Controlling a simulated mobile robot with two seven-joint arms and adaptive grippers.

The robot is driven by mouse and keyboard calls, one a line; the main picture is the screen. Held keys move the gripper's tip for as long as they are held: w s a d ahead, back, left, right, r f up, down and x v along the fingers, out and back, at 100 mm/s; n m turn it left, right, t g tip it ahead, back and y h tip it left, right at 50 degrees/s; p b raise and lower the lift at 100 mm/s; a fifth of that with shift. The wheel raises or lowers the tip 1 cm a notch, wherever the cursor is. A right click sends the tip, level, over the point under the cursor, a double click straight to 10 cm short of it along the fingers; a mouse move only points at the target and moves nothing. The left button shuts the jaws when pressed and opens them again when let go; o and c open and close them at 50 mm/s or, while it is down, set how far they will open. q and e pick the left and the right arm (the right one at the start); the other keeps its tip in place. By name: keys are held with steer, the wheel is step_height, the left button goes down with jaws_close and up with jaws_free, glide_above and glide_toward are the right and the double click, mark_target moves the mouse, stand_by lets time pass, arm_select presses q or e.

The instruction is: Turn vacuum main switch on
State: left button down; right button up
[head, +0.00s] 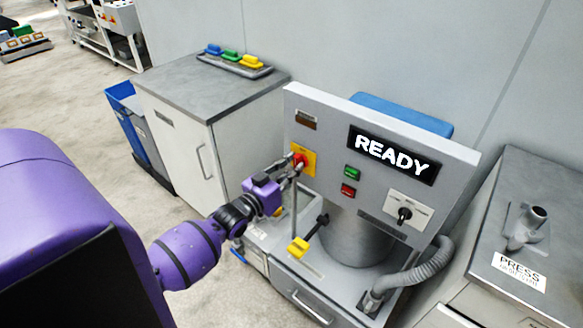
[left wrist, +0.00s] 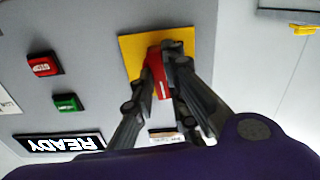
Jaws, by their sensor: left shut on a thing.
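The red rotary switch (head: 301,158) sits on a yellow square plate (head: 311,151) at the upper left of the grey control panel (head: 330,125). In the left wrist view the red handle (left wrist: 155,74) stands against the yellow plate (left wrist: 129,45), partly hidden by the fingers. My left gripper (head: 296,168) has its fingers on either side of the red handle and is shut on it. The panel's black display (head: 392,154) reads READY in white letters. My right gripper is in neither view.
Green (head: 352,172) and red (head: 348,190) push-buttons and a black selector knob (head: 404,214) share the panel. A lever with a yellow grip (head: 298,248) and a grey hose (head: 415,275) lie below. Cabinets stand on both sides, the left one with a coloured-block tray (head: 234,63).

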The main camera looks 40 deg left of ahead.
arm_select(q)
steer(key=shift+m, duration=0.7)
steer(key=c, duration=1.7)
jaws_free()
steer(key=shift+c, duration=0.2)
steer(key=s, duration=1.2)
steer(key=shift+a, duration=0.45)
